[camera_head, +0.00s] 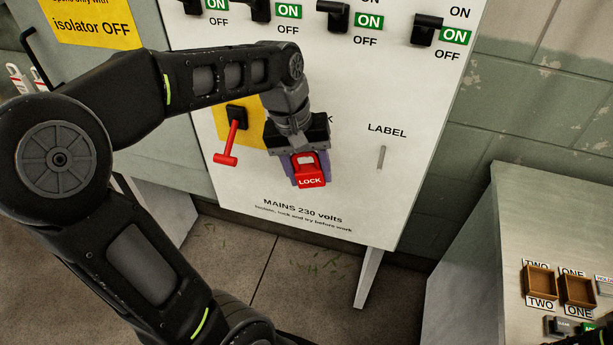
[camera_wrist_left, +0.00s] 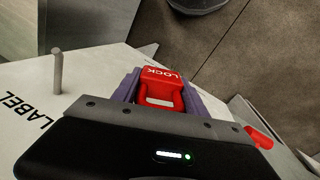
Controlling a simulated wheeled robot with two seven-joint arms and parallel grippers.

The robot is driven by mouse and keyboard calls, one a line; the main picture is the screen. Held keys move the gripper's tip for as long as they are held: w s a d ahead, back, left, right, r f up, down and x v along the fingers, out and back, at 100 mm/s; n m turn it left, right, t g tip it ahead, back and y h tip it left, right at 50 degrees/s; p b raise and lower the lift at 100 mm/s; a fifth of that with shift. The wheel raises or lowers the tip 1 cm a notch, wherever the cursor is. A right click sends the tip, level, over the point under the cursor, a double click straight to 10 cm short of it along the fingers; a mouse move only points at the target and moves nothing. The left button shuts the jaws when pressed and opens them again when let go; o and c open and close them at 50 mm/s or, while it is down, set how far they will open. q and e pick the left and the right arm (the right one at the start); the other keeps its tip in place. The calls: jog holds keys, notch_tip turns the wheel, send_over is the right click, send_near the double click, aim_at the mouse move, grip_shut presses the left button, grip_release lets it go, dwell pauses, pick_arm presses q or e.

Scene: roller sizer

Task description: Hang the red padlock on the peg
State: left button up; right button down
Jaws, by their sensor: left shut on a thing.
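The red padlock (camera_head: 311,174), marked LOCK, is held in front of the white panel. My left gripper (camera_head: 309,172) is shut on it, with a purple finger on each side. In the left wrist view the padlock (camera_wrist_left: 161,88) sits between the purple fingers (camera_wrist_left: 160,92). A grey peg (camera_head: 381,158) sticks out under the word LABEL, to the right of the padlock and apart from it. The peg (camera_wrist_left: 58,72) is also at the left of the left wrist view. Any peg behind my left gripper is hidden.
A red-handled switch (camera_head: 232,140) on a yellow plate is left of my gripper. Black switches (camera_head: 427,30) line the panel's top. A bench (camera_head: 520,215) with small brown boxes (camera_head: 540,281) stands at lower right. The panel around the LABEL peg is clear.

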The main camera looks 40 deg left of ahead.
pick_arm(q)
jog(key=w, duration=0.1)
jog(key=w+a, duration=0.1)
jog(key=w, duration=0.1)
jog(key=w+f, duration=0.1)
jog(key=shift+w+a, duration=0.25)
jog(key=shift+a, duration=0.1)
jog(key=shift+f, duration=0.1)
dwell(0.8)
jog(key=o, duration=1.5)
